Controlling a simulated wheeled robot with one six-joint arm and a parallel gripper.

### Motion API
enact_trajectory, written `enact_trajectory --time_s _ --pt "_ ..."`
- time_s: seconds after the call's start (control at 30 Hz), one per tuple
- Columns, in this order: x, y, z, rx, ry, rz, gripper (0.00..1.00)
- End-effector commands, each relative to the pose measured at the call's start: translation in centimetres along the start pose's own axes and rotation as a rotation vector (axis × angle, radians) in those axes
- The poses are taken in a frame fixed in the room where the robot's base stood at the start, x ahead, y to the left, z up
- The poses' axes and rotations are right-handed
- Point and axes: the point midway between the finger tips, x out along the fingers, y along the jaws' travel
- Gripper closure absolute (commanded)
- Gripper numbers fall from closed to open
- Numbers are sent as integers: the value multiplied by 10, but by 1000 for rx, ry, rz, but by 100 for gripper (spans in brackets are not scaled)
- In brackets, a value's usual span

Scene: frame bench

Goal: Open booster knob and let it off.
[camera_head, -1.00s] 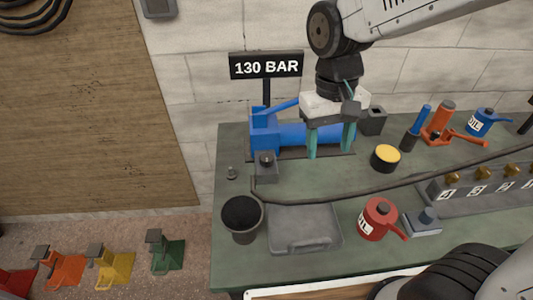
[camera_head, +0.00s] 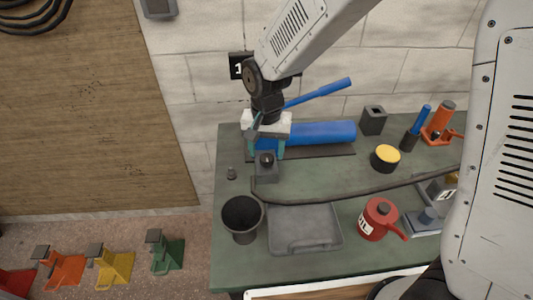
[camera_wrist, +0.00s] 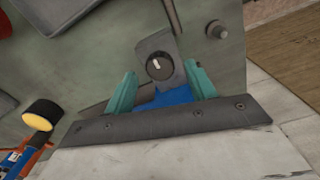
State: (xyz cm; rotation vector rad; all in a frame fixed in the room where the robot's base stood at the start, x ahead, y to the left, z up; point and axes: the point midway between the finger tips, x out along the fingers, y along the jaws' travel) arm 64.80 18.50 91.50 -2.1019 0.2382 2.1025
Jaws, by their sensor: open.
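The booster is a blue cylinder (camera_head: 320,132) with a blue lever (camera_head: 320,92) on the back of the bench. A black round knob (camera_head: 266,158) sits on a grey block (camera_head: 266,175) at its left end. In the wrist view the knob (camera_wrist: 159,66) shows a pale mark on its face. My gripper (camera_head: 265,153) is at the knob, its teal fingers apart. In the wrist view the gripper (camera_wrist: 160,75) has one finger on each side of the block, with gaps visible. Whether a finger touches it, I cannot tell.
The pressure sign (camera_head: 235,66) is mostly behind my arm. A dark cup (camera_head: 242,215), a grey tray (camera_head: 305,228), a red oil can (camera_head: 380,220) and a yellow-topped pot (camera_head: 385,157) stand on the bench. A hose (camera_head: 350,192) runs right from the block. A small bolt (camera_head: 231,173) is left of it.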

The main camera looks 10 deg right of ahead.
Motion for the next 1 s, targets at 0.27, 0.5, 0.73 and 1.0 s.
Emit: enact_trajectory --time_s 0.27,0.5,0.73,1.0 --pt "21 0 0 -1 0 0 45" --pt "22 0 0 -1 0 0 50" --pt "21 0 0 -1 0 0 89" --pt "21 0 0 -36 0 0 89"
